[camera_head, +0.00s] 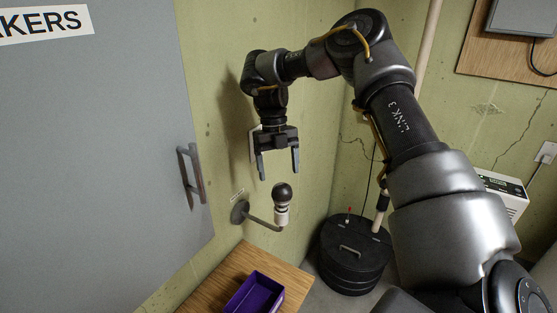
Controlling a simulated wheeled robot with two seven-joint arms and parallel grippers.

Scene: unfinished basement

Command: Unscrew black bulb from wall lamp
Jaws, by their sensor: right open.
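The black bulb (283,192) stands upright in the white socket of the wall lamp (281,213). The lamp's arm runs out from a round plate (240,212) on the green wall. My right gripper (279,176) is open and empty, with its fingers pointing down above the bulb. A small gap shows between the fingertips and the bulb in the picture. How well the gripper lines up with the bulb in depth is hard to tell. My left gripper is not in view.
A purple bin (256,294) sits on a wooden tabletop (212,277) below the lamp. A grey cabinet door with a handle (190,175) is at the left. A black lidded drum (350,262) stands on the floor right of the lamp.

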